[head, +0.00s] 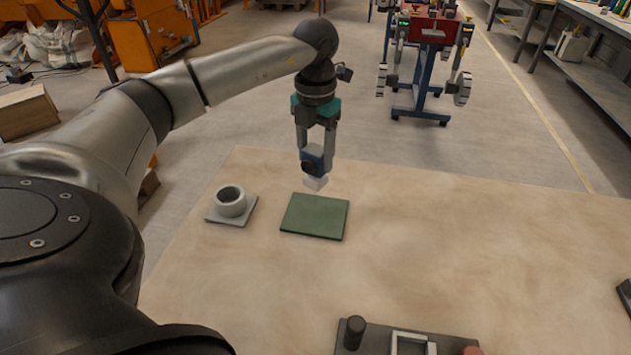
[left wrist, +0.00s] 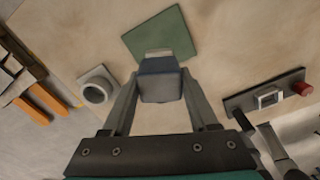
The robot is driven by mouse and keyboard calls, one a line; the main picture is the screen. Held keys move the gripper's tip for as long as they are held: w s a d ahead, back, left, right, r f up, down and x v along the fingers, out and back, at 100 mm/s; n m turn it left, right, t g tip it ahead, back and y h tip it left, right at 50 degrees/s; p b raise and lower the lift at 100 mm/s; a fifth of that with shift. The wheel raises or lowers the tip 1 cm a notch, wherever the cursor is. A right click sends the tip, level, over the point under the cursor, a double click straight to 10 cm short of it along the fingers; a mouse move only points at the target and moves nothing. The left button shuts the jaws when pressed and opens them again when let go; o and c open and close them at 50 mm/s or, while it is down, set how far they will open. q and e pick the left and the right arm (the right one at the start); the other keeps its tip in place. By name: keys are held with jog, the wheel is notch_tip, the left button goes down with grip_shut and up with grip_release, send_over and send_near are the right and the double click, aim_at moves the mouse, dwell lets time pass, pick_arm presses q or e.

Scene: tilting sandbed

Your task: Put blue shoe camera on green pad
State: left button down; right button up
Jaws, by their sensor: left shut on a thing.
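The blue shoe camera (head: 312,158) is a small dark blue block with a pale foot at its lower end. My left gripper (head: 316,155) is shut on it and holds it in the air, just behind the far edge of the green pad in the head view. The flat green pad (head: 315,216) lies on the table and is bare. In the left wrist view the camera (left wrist: 160,85) sits between the fingers, with its pale foot overlapping the near edge of the green pad (left wrist: 158,33). My right gripper is not in view.
A grey ring on a square plate (head: 231,202) stands left of the pad. A dark board (head: 405,338) with a knob, a pale frame and a red part lies at the front of the sandy table (head: 480,245). The table right of the pad is clear.

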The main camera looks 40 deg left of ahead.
aim_at(315, 175)
pick_arm(q)
notch_tip(315, 175, down, 5)
jog(key=shift+r+b, duration=0.2)
jog(key=shift+b, duration=0.1)
jog(key=shift+f, duration=0.45)
notch_tip(315, 175, down, 4)
jog(key=shift+r+b, duration=0.25)
jog(key=shift+b, duration=0.2)
jog(key=shift+f, duration=0.15)
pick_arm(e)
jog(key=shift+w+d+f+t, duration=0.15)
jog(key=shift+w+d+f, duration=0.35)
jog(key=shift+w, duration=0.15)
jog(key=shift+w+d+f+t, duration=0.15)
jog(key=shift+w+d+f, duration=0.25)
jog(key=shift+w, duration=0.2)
pick_arm(q)
jog(key=c, duration=0.6)
grip_release()
jog(key=o, duration=0.4)
jog(key=shift+o, duration=0.2)
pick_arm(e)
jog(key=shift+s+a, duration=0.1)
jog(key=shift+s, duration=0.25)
